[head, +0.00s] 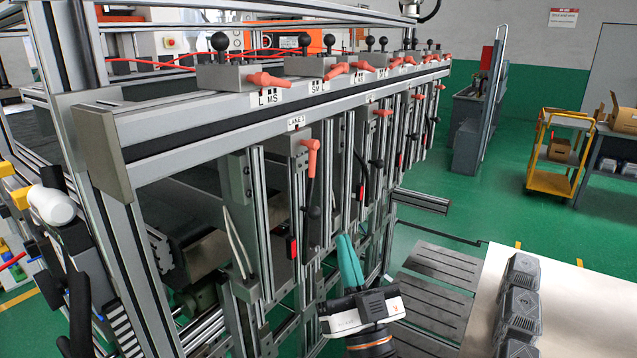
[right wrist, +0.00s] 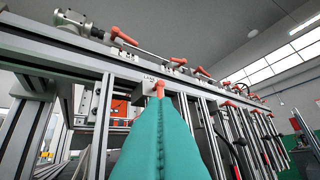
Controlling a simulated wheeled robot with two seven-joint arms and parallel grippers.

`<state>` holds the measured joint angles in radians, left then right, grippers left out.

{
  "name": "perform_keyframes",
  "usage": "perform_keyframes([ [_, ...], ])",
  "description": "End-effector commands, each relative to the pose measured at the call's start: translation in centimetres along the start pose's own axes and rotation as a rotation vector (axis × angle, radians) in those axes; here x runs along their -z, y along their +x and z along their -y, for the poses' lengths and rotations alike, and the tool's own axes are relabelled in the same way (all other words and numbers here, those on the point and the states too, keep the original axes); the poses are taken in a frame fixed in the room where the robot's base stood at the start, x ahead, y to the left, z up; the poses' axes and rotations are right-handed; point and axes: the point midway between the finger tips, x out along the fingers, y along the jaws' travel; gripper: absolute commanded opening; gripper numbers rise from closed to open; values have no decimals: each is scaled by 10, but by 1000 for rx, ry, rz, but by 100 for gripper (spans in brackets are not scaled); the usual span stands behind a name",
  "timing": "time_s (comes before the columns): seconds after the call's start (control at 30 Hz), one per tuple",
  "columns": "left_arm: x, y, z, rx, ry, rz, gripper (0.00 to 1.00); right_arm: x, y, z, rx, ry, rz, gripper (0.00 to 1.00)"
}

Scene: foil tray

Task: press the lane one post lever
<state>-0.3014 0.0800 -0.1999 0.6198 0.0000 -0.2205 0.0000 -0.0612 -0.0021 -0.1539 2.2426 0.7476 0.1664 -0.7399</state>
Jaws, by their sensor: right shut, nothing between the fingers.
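An orange lever (head: 312,152) hangs from a grey block on the nearest upright post of the frame. A small white plate (head: 296,122) beside it starts with "LANE"; I cannot read its number surely. My right gripper (head: 345,247) has its teal fingers shut together and empty, pointing up, below and to the right of this lever in the head view. In the right wrist view the teal fingers (right wrist: 160,110) reach toward the orange lever (right wrist: 160,88), which shows just past their tips. Whether they touch is hard to tell there; the head view shows them apart. My left gripper is not seen.
More posts with orange levers (head: 383,112) stand behind along the frame. A top rail (head: 200,115) carries black knobs and orange handles.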

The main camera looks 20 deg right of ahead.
Motion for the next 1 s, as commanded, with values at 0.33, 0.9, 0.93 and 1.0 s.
perform_keyframes([
  [0.33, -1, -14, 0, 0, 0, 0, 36, -2, 26, -1, -1, 1, -1, 0],
  [0.9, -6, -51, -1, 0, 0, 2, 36, 21, 121, -1, -3, -2, -3, 0],
  [0.93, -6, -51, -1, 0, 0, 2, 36, 23, 123, 0, -3, -1, -3, 0],
  [1.0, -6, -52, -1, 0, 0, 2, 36, 27, 126, -1, -3, -1, -4, 0],
])
